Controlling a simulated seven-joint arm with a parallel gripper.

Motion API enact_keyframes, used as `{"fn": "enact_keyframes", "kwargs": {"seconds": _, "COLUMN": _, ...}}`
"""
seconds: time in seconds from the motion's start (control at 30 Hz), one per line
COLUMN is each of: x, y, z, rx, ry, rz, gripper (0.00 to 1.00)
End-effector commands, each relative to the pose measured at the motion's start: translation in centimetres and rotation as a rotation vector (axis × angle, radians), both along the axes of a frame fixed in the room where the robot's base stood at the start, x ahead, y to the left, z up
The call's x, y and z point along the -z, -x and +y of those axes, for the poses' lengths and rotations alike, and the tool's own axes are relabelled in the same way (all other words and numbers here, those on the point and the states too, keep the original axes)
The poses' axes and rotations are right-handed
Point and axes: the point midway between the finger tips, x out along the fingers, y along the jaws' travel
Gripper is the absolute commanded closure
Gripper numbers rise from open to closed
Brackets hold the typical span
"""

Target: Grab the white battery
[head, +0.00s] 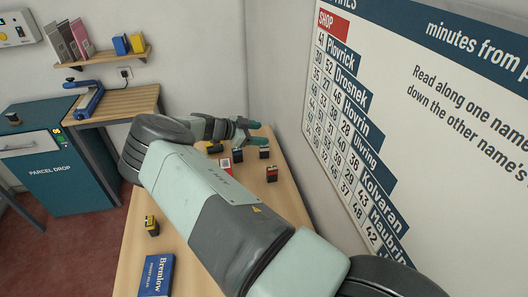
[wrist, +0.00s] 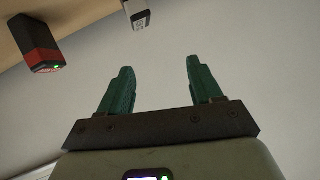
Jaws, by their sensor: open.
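A pale grey-white battery (wrist: 141,14) with a dark end shows at the top edge of the wrist view, partly cut off. It is beyond my fingertips and apart from them. In the head view I cannot tell for sure which small block it is; a dark block with a pale top (head: 264,153) stands near my gripper. My gripper (head: 259,133) is over the far end of the counter, near the wall. In the wrist view its green fingers (wrist: 160,66) are spread, with nothing between them.
A red-and-black battery (head: 272,173) stands on the wooden counter (head: 190,268); a red-and-black one also shows in the wrist view (wrist: 41,45). A red-and-white item (head: 225,163), a black block (head: 238,155) and a yellow-and-black block (head: 152,226) are there too. A blue book (head: 157,275) lies in front.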

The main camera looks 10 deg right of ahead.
Motion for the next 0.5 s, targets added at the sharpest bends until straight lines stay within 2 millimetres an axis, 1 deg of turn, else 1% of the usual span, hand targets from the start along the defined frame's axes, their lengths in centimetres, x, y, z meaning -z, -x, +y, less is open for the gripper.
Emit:
{"fn": "enact_keyframes", "kwargs": {"seconds": 0.1, "x": 1.7, "y": 0.1, "z": -0.1, "rx": 0.0, "ry": -0.001, "rz": 0.004, "gripper": 0.35}}
{"fn": "enact_keyframes", "kwargs": {"seconds": 0.27, "x": 3.3, "y": 0.1, "z": -0.1, "rx": 0.001, "ry": -0.002, "rz": 0.004, "gripper": 0.35}}
{"fn": "enact_keyframes", "kwargs": {"seconds": 0.43, "x": 6.1, "y": 0.1, "z": -0.1, "rx": 0.001, "ry": -0.001, "rz": 0.006, "gripper": 0.35}}
{"fn": "enact_keyframes", "kwargs": {"seconds": 0.47, "x": 6.6, "y": 0.1, "z": -0.2, "rx": 0.001, "ry": -0.001, "rz": 0.006, "gripper": 0.35}}
{"fn": "enact_keyframes", "kwargs": {"seconds": 0.5, "x": 6.6, "y": -0.2, "z": -1.1, "rx": 0.005, "ry": -0.001, "rz": 0.004, "gripper": 0.35}}
